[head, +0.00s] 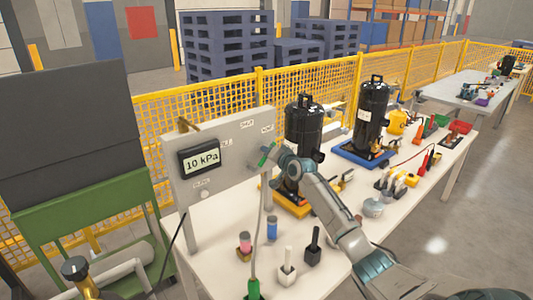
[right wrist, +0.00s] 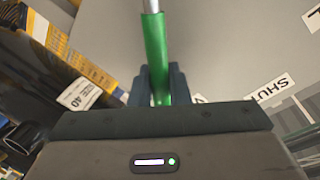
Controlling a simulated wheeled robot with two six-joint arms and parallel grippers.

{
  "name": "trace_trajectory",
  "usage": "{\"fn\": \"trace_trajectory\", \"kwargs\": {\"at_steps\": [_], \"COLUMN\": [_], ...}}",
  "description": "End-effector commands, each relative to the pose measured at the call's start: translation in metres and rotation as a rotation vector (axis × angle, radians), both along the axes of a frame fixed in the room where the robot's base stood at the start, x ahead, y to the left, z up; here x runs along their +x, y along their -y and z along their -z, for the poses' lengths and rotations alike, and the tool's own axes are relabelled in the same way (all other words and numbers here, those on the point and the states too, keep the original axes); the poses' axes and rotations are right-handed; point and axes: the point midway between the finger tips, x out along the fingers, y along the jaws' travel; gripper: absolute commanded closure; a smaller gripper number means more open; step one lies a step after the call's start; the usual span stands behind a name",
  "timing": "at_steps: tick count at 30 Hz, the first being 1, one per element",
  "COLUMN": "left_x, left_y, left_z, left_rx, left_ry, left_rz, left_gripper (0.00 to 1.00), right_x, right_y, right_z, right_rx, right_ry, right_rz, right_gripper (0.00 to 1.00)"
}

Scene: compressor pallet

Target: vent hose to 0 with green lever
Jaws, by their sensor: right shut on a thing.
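The pressure display (head: 200,157) on the grey panel (head: 228,175) reads 10 kPa in the head view. The green lever (head: 264,158) is at the panel's right part, at my right gripper (head: 272,152). In the right wrist view the green lever (right wrist: 156,50) runs up from between the dark fingers of my right gripper (right wrist: 160,85), which is shut on it. A hose (head: 254,240) hangs below the panel and ends in a green-handled piece (head: 254,289) at the table's front. My left gripper is not in view.
Two black compressors (head: 304,135) (head: 371,115) stand on the white table (head: 330,230) right of the panel. Small holders with a pink jar (head: 245,240), a blue jar (head: 272,228) and tools stand in front. A SHUT label (right wrist: 272,89) shows beside the lever.

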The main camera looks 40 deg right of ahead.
Motion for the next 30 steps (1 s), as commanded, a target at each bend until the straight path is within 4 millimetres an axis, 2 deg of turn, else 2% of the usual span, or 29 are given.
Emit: {"fn": "trace_trajectory", "kwargs": {"at_steps": [7,20,21,23,24,30], "left_x": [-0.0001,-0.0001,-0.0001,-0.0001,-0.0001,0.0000], "left_y": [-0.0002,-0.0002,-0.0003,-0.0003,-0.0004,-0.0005], "left_z": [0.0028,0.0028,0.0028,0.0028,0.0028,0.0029], "left_rx": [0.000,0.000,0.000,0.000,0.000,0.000], "left_ry": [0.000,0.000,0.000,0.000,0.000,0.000], "left_rz": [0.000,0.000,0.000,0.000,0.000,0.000], "left_gripper": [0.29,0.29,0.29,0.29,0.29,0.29], "right_x": [0.0004,0.0003,0.0003,0.0003,0.0003,0.0002], "right_y": [0.0035,0.0040,0.0040,0.0040,0.0039,0.0036], "right_z": [0.0030,0.0032,0.0032,0.0033,0.0034,0.0039], "right_rx": [0.059,0.067,0.066,0.066,0.066,0.067], "right_ry": [-0.002,-0.004,-0.004,-0.004,-0.004,-0.005], "right_rz": [0.001,0.002,0.001,0.001,0.001,0.001], "right_gripper": [1.00,1.00,0.80,0.69,0.66,0.66]}}
